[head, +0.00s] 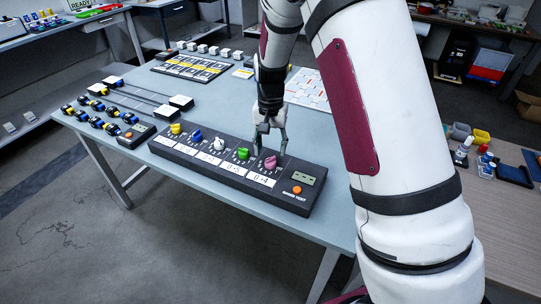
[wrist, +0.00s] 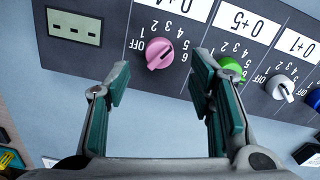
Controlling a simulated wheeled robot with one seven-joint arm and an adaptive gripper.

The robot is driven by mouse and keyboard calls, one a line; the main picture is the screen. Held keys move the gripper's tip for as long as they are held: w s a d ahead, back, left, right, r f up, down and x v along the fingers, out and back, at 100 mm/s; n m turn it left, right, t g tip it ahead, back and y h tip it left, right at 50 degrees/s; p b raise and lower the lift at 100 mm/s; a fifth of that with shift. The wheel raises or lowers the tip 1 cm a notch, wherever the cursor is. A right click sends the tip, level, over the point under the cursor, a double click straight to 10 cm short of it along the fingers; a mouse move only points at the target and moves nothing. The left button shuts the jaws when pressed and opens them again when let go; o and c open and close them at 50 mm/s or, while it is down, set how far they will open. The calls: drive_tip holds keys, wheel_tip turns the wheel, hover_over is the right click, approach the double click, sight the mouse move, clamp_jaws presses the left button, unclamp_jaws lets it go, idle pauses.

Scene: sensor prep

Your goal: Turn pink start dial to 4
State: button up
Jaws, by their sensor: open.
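The pink start dial (head: 270,163) is at the right end of the dial row on the black panel (head: 222,172). In the wrist view the pink dial (wrist: 159,53) sits upside down, with OFF and numbers printed around it. It has a dark mark on its face; I cannot tell surely which number it points at. My gripper (head: 269,148) is above and close to the dial, pointing down. In the wrist view my gripper (wrist: 160,78) is open, its green-padded fingers spread to either side of the dial's line, with nothing between the tips. No contact with the dial shows.
The green dial (head: 242,153) is a close neighbour, near one finger in the wrist view. White, blue and yellow dials stand further left. A display (head: 304,179) and an orange button (head: 297,190) are right of the pink dial.

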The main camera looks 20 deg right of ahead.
sight(271, 159)
wheel_tip(271, 159, up, 7)
idle(0.3)
drive_tip(key=shift+r, duration=0.1)
drive_tip(key=s+r+n+t, duration=0.2)
drive_tip(key=s+r+n, duration=0.1)
drive_tip(key=s+r, duration=1.2)
drive_tip(key=s+r+n+t+p, duration=0.1)
drive_tip(key=s+r+n+t, duration=0.1)
drive_tip(key=s, duration=1.6)
drive_tip(key=shift+n+p, duration=0.35)
drive_tip(key=shift+n, duration=0.15)
drive_tip(key=shift+d+r, duration=0.15)
drive_tip(key=shift+d, duration=0.05)
